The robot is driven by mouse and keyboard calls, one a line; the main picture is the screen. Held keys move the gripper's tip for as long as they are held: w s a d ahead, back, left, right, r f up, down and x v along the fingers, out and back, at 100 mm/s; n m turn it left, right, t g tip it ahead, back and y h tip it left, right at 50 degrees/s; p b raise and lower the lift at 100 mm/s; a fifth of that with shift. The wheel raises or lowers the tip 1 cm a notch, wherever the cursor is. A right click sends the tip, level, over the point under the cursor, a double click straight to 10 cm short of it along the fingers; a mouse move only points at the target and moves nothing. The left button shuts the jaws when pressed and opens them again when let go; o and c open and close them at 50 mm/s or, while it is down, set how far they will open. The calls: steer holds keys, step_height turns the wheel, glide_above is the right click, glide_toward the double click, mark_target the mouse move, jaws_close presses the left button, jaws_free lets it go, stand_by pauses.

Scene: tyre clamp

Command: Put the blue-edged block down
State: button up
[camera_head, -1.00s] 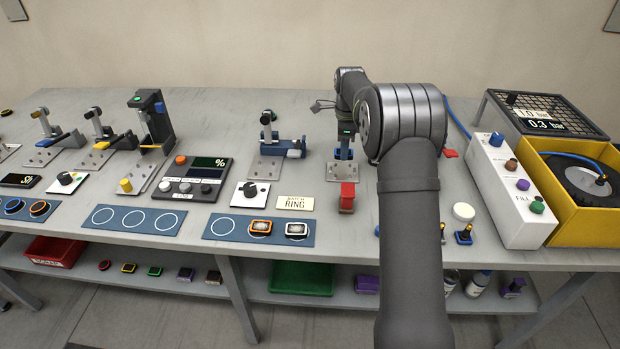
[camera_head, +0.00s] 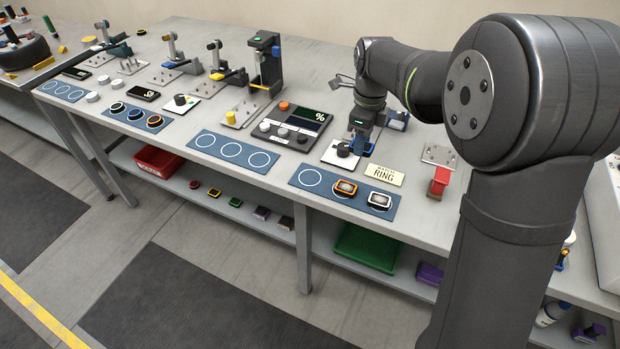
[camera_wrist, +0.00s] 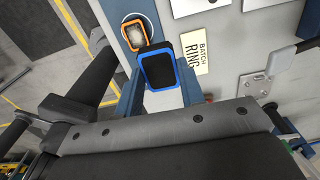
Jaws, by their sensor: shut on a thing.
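The blue-edged block (camera_wrist: 158,70) has a black face and a blue rim. It is held between the blue fingers of my gripper (camera_wrist: 159,82) in the wrist view. In the head view my gripper (camera_head: 361,143) is over the bench, by the dial box (camera_head: 341,153) behind the blue mat (camera_head: 336,205). The held block is not clearly visible there. The mat has three circles: the left one is empty, an orange-edged block (camera_head: 345,189) is in the middle, and a pale-faced, dark-rimmed block (camera_head: 379,200) is on the right.
The BATCH RING sign (camera_head: 384,175) lies right of the dial box. A red-handled clamp (camera_head: 439,180) stands farther right. The percent display unit (camera_head: 296,125) is to the left. Another blue mat (camera_head: 233,150) with empty circles lies left of it.

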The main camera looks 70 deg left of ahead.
steer(key=s+d, duration=0.1)
steer(key=s, duration=0.1)
glide_above(310, 179)
step_height(310, 179, down, 8)
steer(key=shift+r, duration=0.25)
steer(key=shift+f, duration=1.9)
steer(key=shift+f, duration=0.15)
steer(key=o, duration=1)
step_height(310, 179, up, 12)
steer(key=shift+r, duration=0.15)
